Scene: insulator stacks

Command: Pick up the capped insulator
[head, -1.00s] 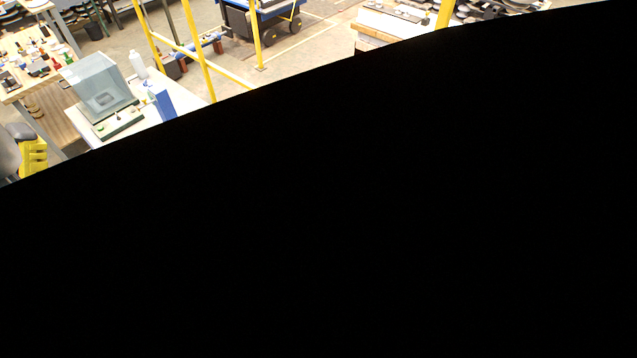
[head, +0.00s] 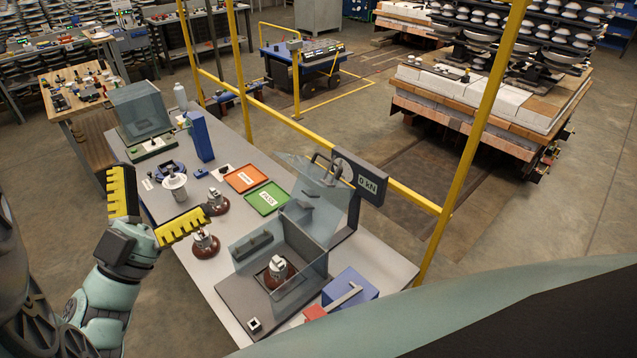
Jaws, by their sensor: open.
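My gripper (head: 164,188) is open and empty at the left edge of the bench, its yellow toothed fingers spread wide. Brown insulators with grey metal caps stand on the bench: one (head: 205,244) just right of the lower finger, and one (head: 217,203) just past that finger's tip. Another capped one (head: 278,268) sits inside a clear-walled test box (head: 240,292) with its lid raised. A white insulator (head: 174,188) stands beyond the gap between the fingers. I cannot tell which one the task means. No contact with my gripper is clear.
The grey bench (head: 190,255) also bears an orange tray (head: 246,178), a green tray (head: 267,198), a force display (head: 360,178), a blue box (head: 350,290) and a clear-hooded device (head: 142,112). Yellow railing (head: 375,182) runs behind it. Loaded carts (head: 480,110) stand at the back right.

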